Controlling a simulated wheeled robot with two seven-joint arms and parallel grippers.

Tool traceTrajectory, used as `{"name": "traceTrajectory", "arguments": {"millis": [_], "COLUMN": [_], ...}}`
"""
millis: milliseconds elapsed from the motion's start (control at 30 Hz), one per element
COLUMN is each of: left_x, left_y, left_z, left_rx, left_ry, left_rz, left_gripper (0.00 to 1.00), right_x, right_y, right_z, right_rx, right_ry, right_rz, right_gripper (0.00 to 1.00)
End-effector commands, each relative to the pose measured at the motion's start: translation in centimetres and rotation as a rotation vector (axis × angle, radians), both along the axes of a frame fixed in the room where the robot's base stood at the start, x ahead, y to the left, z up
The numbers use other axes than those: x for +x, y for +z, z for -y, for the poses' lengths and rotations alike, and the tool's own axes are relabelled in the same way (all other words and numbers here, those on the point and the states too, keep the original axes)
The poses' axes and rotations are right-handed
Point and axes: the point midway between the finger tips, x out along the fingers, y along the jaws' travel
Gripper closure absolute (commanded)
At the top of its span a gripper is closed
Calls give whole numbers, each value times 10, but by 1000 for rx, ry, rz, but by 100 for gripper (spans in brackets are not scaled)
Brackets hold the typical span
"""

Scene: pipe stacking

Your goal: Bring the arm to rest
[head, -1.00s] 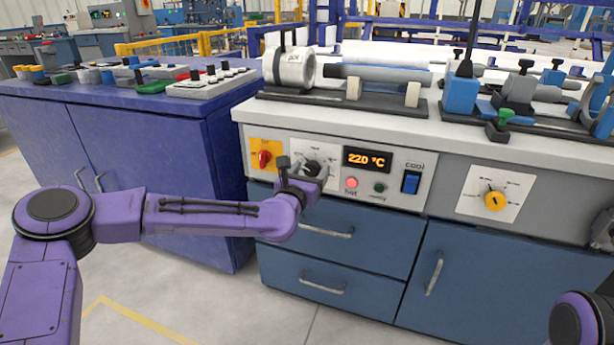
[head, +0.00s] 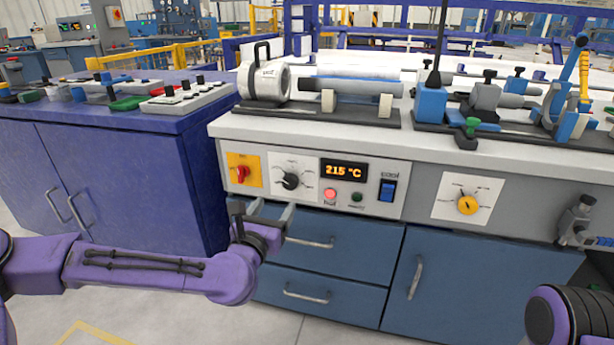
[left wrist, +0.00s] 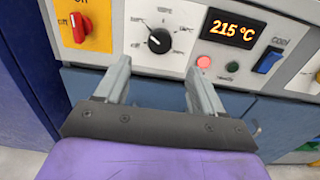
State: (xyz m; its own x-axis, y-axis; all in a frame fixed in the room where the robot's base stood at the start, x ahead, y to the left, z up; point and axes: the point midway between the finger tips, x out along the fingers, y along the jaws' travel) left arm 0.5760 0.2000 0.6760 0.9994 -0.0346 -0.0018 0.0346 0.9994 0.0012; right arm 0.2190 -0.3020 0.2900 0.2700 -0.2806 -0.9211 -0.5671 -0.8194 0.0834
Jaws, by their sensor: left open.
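My left gripper (head: 267,212) is open and empty, low in front of the bench's control panel (head: 375,206). In the left wrist view my left gripper (left wrist: 157,72) has its fingers spread, with nothing between them. The black dial knob (head: 290,181) sits just above the fingers and apart from them; it also shows in the left wrist view (left wrist: 159,41). The display (head: 344,171) reads 215 °C. The red lamp (head: 330,195) looks lit and the green lamp (head: 356,197) dark. My right gripper is out of view; only part of my right arm shows.
A red knob on a yellow plate (head: 243,173) and a blue switch (head: 387,190) flank the dial. Drawers with handles (head: 310,243) lie below. A pipe (head: 361,87) lies in a fixture on the bench. A purple cabinet (head: 120,190) stands left. Floor shows below the drawers.

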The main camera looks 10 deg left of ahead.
Motion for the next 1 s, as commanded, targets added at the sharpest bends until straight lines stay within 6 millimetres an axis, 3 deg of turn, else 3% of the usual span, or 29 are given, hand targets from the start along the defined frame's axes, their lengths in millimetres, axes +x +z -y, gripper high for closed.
{"name": "traceTrajectory", "arguments": {"millis": [67,167,200,267,300,367,400,467,500,600,700,800,1000], "left_x": [0,-1,-5,-21,-34,-59,-79,-112,-135,-195,-246,-288,-351], "left_y": [0,-5,-20,-69,-104,-154,-185,-230,-258,-312,-347,-367,-383], "left_z": [0,2,3,18,27,36,39,39,35,16,-12,-42,-104], "left_rx": [43,253,392,666,831,1044,1177,1368,1486,1741,1929,2067,2276], "left_ry": [-1,-11,-27,-114,-188,-308,-394,-535,-632,-874,-1083,-1257,-1526], "left_rz": [1,-13,-53,-153,-216,-299,-350,-416,-459,-542,-607,-664,-753], "left_gripper": [31,31,31,31,31,31,31,31,31,31,31,31,31], "right_x": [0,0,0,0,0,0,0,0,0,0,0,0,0], "right_y": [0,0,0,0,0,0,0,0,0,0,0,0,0], "right_z": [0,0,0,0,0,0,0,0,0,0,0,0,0], "right_rx": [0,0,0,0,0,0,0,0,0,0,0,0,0], "right_ry": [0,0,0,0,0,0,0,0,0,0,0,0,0], "right_rz": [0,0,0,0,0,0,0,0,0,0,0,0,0], "right_gripper": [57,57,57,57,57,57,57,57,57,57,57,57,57]}}
